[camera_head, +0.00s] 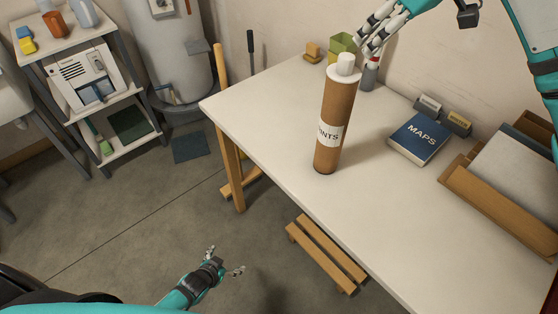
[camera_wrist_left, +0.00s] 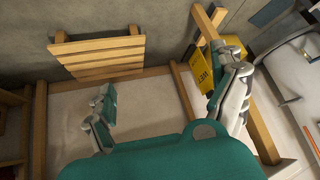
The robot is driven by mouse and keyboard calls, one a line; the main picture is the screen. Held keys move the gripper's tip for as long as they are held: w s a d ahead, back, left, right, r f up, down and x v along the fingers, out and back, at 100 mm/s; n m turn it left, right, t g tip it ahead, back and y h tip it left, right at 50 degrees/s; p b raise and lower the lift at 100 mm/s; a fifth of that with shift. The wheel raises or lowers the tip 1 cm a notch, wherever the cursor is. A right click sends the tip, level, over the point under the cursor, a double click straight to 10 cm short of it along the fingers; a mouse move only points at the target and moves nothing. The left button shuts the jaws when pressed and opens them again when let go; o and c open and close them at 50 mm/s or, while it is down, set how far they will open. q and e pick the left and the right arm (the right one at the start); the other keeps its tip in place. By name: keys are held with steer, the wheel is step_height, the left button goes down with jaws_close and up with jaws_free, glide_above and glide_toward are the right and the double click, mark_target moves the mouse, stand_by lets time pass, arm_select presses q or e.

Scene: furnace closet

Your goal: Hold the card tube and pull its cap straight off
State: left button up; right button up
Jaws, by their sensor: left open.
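The brown card tube (camera_head: 335,115) stands upright on the white table, with a white label. Its white cap (camera_head: 346,64) is on its top end. My left gripper (camera_head: 223,262) is open and empty, low in front of the table and well away from the tube. Its spread fingers also show in the left wrist view (camera_wrist_left: 168,105), with nothing between them. My right gripper (camera_head: 371,43) is up beside the cap, just to its right and apparently behind it. I cannot tell whether it touches the cap or how far its fingers are open.
The white table (camera_head: 240,108) is clear left of the tube. A blue MAPS book (camera_head: 420,137), a wooden tray (camera_head: 490,205) and a green container (camera_head: 342,44) are on it. A wooden step stool (camera_head: 325,255) stands by the front edge. A yellow sign (camera_wrist_left: 208,75) shows in the wrist view.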

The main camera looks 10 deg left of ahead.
mark_target(333, 127)
arm_select(q)
steer(key=w+d+r+t+h, duration=0.2)
steer(key=w+d+r+t, duration=0.1)
steer(key=w+r, duration=0.85)
steer(key=d+r+m+t+h, duration=0.1)
steer(key=d+r+h, duration=0.25)
steer(key=r, duration=0.75)
steer(key=d+r+m+t+h, duration=0.15)
steer(key=d+r, duration=0.35)
steer(key=r, duration=0.5)
steer(key=d+r+m+t+h, duration=0.1)
steer(key=d+r+m+h, duration=0.2)
steer(key=r, duration=0.8)
steer(key=shift+n, duration=0.65)
steer(key=x, duration=1.7)
steer(key=shift+w+d+f, duration=0.15)
steer(key=shift+d+f, duration=0.25)
steer(key=shift+c, duration=0.4)
steer(key=c, duration=1.5)
steer(key=o, duration=0.9)
steer(key=shift+c, duration=0.2)
steer(key=c, duration=0.7)
steer(key=shift+o, duration=0.2)
